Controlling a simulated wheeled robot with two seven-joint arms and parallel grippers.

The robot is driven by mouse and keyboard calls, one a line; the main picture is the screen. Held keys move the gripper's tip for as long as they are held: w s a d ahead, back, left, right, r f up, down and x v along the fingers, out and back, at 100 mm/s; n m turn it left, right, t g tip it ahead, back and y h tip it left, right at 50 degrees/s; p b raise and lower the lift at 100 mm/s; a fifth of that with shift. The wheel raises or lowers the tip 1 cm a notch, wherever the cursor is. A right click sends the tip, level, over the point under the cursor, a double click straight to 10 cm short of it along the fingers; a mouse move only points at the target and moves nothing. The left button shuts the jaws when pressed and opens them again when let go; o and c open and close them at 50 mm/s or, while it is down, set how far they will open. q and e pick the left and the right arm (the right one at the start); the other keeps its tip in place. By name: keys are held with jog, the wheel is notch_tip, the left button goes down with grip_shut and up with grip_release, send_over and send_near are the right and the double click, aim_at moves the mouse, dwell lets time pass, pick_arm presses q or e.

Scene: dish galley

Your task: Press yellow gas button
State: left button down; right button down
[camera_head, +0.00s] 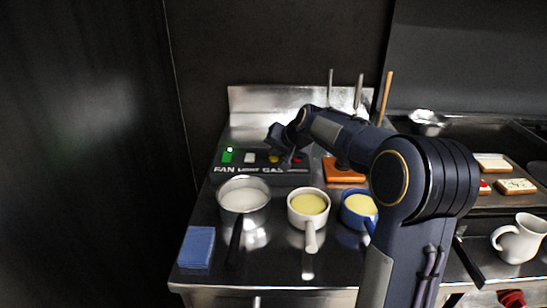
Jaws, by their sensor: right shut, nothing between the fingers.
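A dark control panel (258,180) lies at the back left of the steel counter, with the words FAN, LIGHT and GAS in white. The yellow button (273,159) shows on it above the word GAS, between a white button (249,157) and a red button (297,160). A lit green switch (228,154) is at the panel's left end. My right gripper (285,157) is shut and empty. It points down at the panel, close to the yellow and red buttons; I cannot tell whether it touches either. My left gripper is out of view.
In front of the panel stand a steel pan (244,195), a white pot (308,204) and a blue pot (359,207). A white jug (520,240) is at right.

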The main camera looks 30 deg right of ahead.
aim_at(276, 161)
jog(key=shift+f, duration=0.1)
dwell(0.3)
jog(key=shift+r+p, duration=0.8)
jog(key=shift+r, duration=0.1)
notch_tip(276, 161, up, 5)
jog(key=p, duration=0.4)
dwell(0.6)
jog(key=s+a+n+y, duration=0.1)
jog(key=s+a, duration=0.2)
jog(key=s, duration=0.4)
jog(key=s+a+n+g+y+p, duration=0.1)
jog(key=s+a, duration=0.2)
jog(key=s, duration=0.3)
jog(key=s+a+n+y, duration=0.1)
jog(key=s+a, duration=0.2)
jog(key=s, duration=0.4)
jog(key=s+a+f+n+g, duration=0.1)
jog(key=s+a+f, duration=0.2)
jog(key=s, duration=0.5)
jog(key=s+a+f+n+g, duration=0.1)
jog(key=s+a+f, duration=0.3)
jog(key=s, duration=0.4)
jog(key=shift+s+a+f+n+g, duration=0.3)
jog(key=shift+a+n, duration=0.15)
jog(key=shift+n, duration=0.35)
